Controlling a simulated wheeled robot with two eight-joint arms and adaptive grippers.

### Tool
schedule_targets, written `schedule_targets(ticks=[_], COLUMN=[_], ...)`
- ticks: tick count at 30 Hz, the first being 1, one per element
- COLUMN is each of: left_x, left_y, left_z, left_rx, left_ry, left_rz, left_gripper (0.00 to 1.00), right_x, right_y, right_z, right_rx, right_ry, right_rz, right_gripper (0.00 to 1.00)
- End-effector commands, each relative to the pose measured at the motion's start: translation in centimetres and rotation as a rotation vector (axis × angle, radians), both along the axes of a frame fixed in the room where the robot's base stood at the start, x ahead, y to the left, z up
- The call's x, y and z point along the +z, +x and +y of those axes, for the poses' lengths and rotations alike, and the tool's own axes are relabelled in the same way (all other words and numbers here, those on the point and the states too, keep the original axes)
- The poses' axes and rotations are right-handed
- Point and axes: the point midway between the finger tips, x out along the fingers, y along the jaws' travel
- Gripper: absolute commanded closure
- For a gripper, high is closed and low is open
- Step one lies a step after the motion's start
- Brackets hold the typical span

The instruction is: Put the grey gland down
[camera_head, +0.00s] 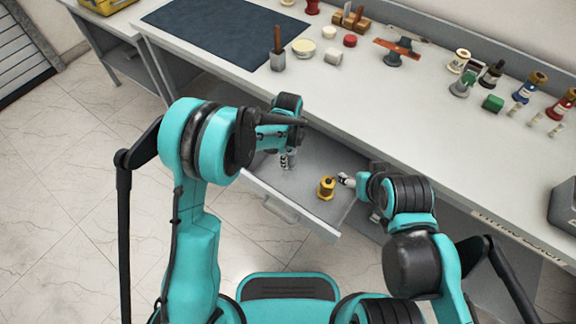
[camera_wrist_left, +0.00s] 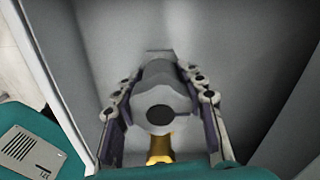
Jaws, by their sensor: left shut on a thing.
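My left gripper (camera_head: 287,161) is low over the open grey drawer (camera_head: 300,190) under the bench. In the left wrist view its two fingers (camera_wrist_left: 162,92) are shut on the sides of the grey gland (camera_wrist_left: 158,92), a dark grey hexagonal piece with a round dark end. In the head view I cannot make out the gland at the fingers. My right gripper (camera_head: 347,180) is at the right side of the drawer, close beside a yellow gland-like piece (camera_head: 326,187) with a dark top. I cannot tell whether its fingers touch that piece.
The drawer floor between my grippers looks clear.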

Motion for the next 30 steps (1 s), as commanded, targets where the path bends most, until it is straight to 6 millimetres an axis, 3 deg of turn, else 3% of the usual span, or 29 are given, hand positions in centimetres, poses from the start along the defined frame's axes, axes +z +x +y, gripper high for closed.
schedule_targets(ticks=[5,11,23,24,25,30], left_x=[-1.2,-4.2,-4.6,-4.5,-4.5,-4.5], left_y=[0.1,0.0,0.0,0.0,0.0,0.0], left_z=[0.4,0.3,0.3,0.3,0.3,0.3], left_rx=[-0.001,0.000,0.000,0.000,0.000,0.000], left_ry=[0.000,0.000,0.000,0.000,0.000,0.000], left_rz=[0.000,0.000,0.000,0.000,0.000,0.000], left_gripper=[0.93,0.93,0.93,0.50,0.42,0.39], right_x=[-0.6,-2.1,-2.4,-2.2,-2.2,-2.2], right_y=[0.0,0.0,0.0,0.0,0.0,0.0], right_z=[0.0,0.0,0.0,0.0,0.0,0.0], right_rx=[0.000,0.000,0.000,0.000,0.000,0.000], right_ry=[0.000,0.000,0.000,0.000,0.000,0.000], right_rz=[0.000,0.000,0.000,0.000,0.000,0.000], right_gripper=[0.36,0.36,0.36,0.36,0.36,0.36])
